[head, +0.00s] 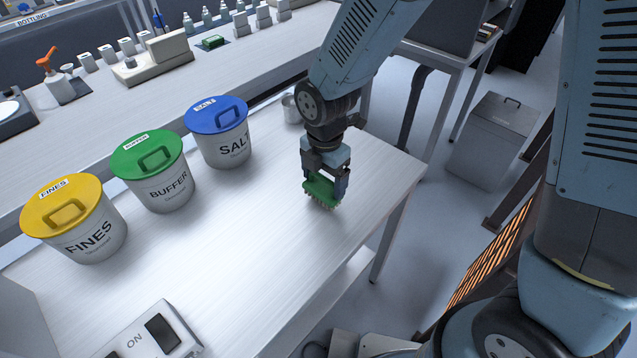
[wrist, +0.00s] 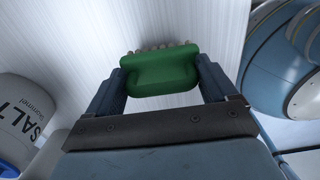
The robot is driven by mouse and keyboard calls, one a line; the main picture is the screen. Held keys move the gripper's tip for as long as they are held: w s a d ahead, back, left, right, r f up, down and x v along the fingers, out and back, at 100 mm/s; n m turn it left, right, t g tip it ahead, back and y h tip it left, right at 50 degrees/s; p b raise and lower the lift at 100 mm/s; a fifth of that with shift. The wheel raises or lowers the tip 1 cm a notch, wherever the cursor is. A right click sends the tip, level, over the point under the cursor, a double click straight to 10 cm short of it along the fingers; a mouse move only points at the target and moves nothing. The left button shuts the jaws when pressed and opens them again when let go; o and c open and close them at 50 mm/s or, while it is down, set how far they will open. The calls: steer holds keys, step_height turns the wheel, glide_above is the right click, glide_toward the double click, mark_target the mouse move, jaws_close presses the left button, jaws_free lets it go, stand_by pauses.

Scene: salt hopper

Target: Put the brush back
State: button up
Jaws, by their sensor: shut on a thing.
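The brush (head: 321,191) has a green back and pale bristles pointing down. My gripper (head: 326,180) is shut on it, one finger on each side, over the right part of the white table near its right edge. In the wrist view the green brush (wrist: 160,72) sits between the two fingers of my gripper (wrist: 160,82). The bristle tips are at or just above the table top; I cannot tell whether they touch it.
On the table (head: 235,235) stand three lidded tubs: yellow FINES (head: 88,235), green BUFFER (head: 160,185) and blue SALT (head: 228,145). A small metal cup (head: 291,110) stands behind my gripper. A switch box (head: 150,335) is at the front. The table's middle is clear.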

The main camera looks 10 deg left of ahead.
steer(key=shift+f, duration=1.2)
steer(key=o, duration=0.9)
step_height(320, 180, up, 12)
steer(key=shift+r, duration=0.1)
